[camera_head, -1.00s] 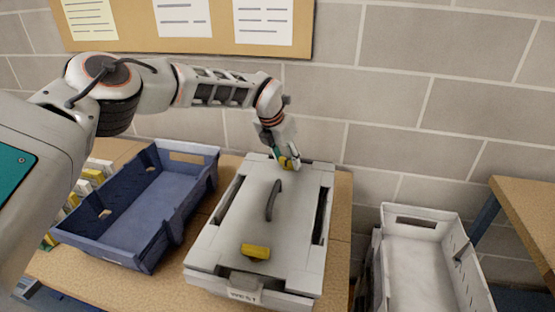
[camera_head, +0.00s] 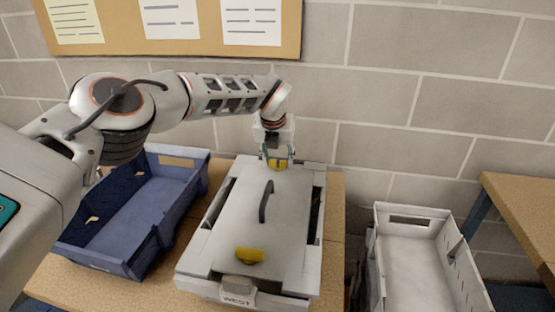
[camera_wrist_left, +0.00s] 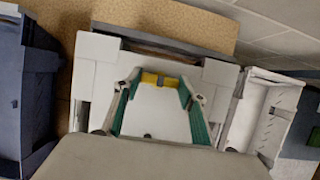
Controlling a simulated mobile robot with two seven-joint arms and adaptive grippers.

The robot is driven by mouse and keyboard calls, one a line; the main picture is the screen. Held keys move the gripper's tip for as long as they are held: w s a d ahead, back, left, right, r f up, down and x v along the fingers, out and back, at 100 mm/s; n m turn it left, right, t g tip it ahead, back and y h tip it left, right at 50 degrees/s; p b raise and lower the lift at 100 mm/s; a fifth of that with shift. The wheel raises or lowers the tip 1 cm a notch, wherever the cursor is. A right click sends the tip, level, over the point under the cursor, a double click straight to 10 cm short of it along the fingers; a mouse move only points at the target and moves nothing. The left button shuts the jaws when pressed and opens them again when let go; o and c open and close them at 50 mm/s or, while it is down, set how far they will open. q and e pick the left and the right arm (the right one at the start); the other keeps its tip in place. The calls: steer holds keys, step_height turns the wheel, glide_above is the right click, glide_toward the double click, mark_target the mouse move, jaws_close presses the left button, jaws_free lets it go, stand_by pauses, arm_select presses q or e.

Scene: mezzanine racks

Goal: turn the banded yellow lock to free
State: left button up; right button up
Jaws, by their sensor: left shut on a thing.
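A white case (camera_head: 210,230) lies on the table with a dark handle (camera_head: 265,201) on its lid. A yellow lock (camera_head: 277,165) is at the lid's far end. My left gripper (camera_head: 277,158) points down and is shut on this lock. In the left wrist view the lock (camera_wrist_left: 149,78) lies crosswise between my green-sided fingertips (camera_wrist_left: 160,82), with a dark patch at its middle; I cannot tell if that is a band. A second yellow lock (camera_head: 250,255) sits at the lid's near end, clear of the gripper. My right gripper is out of view.
An empty blue bin (camera_head: 140,215) stands left of the case. A pale grey bin (camera_head: 415,260) stands to the right, beyond the table edge. A wooden table (camera_head: 525,205) is at the far right. A block wall (camera_head: 400,100) with a notice board (camera_head: 120,30) is behind.

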arm_select(q)
steer(key=o, duration=1.6)
steer(key=v, duration=1.2)
steer(key=shift+s, duration=0.1)
